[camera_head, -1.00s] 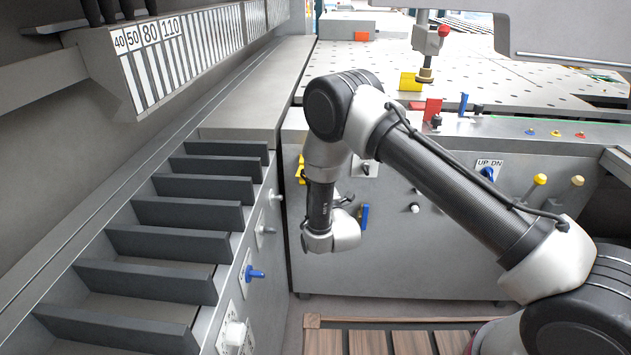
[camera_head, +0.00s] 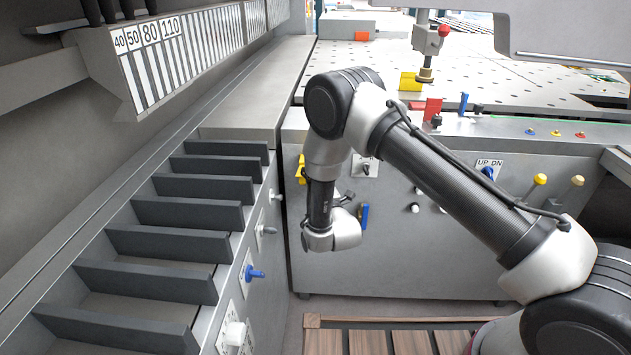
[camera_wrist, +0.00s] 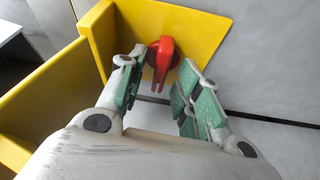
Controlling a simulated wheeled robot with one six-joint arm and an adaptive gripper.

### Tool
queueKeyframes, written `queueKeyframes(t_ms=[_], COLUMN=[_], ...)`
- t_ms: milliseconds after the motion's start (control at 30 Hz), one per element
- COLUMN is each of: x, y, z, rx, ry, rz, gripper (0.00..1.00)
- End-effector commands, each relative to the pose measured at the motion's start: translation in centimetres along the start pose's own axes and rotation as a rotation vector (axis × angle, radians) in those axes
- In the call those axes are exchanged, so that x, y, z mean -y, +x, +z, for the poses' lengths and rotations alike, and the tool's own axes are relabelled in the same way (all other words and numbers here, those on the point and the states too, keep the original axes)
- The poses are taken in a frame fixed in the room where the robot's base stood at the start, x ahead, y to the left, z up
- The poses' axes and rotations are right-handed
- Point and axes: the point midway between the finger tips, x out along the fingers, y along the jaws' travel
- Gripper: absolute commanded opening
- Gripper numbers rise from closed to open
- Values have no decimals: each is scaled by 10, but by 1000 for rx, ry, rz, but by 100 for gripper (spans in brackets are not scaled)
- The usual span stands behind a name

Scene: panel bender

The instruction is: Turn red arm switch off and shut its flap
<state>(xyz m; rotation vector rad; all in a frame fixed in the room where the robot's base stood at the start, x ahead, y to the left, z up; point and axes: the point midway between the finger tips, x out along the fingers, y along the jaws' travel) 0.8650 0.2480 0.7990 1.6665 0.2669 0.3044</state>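In the wrist view the red arm switch (camera_wrist: 161,60) sits on a yellow plate (camera_wrist: 205,28) fixed to the grey panel. Its yellow flap (camera_wrist: 45,98) stands open on the left side of the picture. My gripper (camera_wrist: 162,72) is open, with one green-padded finger on each side of the red handle. I cannot tell whether either finger touches it. In the head view only a strip of the yellow housing (camera_head: 301,168) shows on the front panel, beside my arm. The red switch is hidden there.
The grey front panel (camera_head: 420,255) also carries a blue handle (camera_head: 364,216) and an UP/DN switch (camera_head: 488,173). A slotted rack (camera_head: 175,240) with side knobs stands on the left. A wooden slatted platform (camera_head: 385,340) lies on the floor below.

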Motion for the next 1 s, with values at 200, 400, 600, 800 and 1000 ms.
queueKeyframes(t_ms=[200, 400, 600, 800, 1000], x=[0, 1, 1, 1, 0], y=[-10, -51, -94, -117, -120], z=[0, 0, -1, 0, 0], rx=[0, -1, -2, -1, 0], ry=[0, -1, -2, -1, 0], rz=[0, -3, -3, -2, 1], gripper=[34, 34, 34, 34, 34])
